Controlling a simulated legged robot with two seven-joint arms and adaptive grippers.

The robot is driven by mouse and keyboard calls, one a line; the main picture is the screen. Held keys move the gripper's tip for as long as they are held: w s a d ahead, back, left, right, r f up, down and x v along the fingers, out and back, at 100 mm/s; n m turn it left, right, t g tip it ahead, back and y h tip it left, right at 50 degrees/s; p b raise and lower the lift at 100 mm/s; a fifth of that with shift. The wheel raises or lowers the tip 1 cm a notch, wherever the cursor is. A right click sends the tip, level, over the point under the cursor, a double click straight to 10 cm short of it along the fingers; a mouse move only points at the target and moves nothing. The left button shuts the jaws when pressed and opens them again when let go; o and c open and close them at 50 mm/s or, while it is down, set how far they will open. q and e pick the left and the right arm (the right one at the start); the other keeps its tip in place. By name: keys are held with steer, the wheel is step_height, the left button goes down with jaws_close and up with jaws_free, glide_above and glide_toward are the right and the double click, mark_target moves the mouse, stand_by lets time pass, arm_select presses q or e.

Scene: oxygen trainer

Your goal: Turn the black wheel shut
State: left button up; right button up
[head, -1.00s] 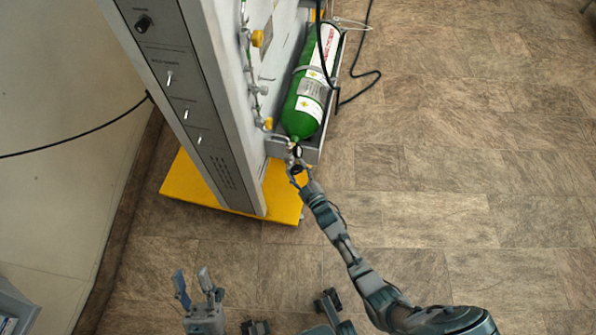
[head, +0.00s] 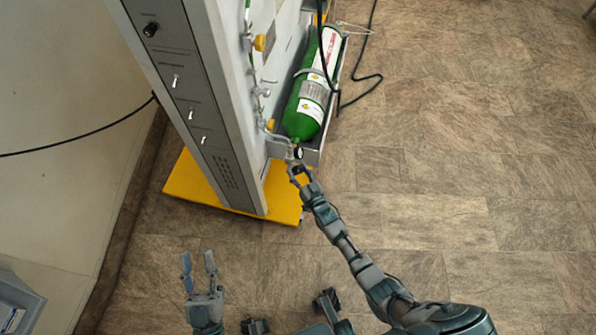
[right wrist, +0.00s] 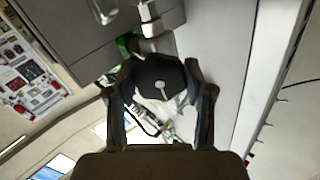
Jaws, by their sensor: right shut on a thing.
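The black wheel (head: 298,153) is at the lower end of the green cylinder (head: 306,103), by the trainer's foot. In the right wrist view the wheel (right wrist: 158,82) is a dark, many-sided knob with a pale key-shaped mark. My right gripper (head: 299,168) is shut on the wheel; in the right wrist view its fingers (right wrist: 160,98) lie on either side of it. The wheel's turn angle cannot be told. My left gripper (head: 198,262) is open and empty over the floor at the lower left.
The tall grey trainer panel (head: 190,95) with switches stands left of the cylinder on a yellow base (head: 197,182). Pipework with yellow fittings (head: 260,43) runs along its side. The tiled floor at right is clear.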

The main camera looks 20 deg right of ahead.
steer(key=shift+s+f+m, duration=0.2)
steer(key=shift+f+m, duration=0.1)
steer(key=shift+f, duration=0.25)
steer(key=o, duration=1.2)
steer(key=shift+c, duration=0.2)
steer(key=shift+w+r, duration=0.15)
steer(key=shift+r, duration=0.1)
steer(key=s+d, duration=0.1)
steer(key=s, duration=1.1)
steer(key=shift+d, duration=0.35)
steer(key=shift+w, duration=0.1)
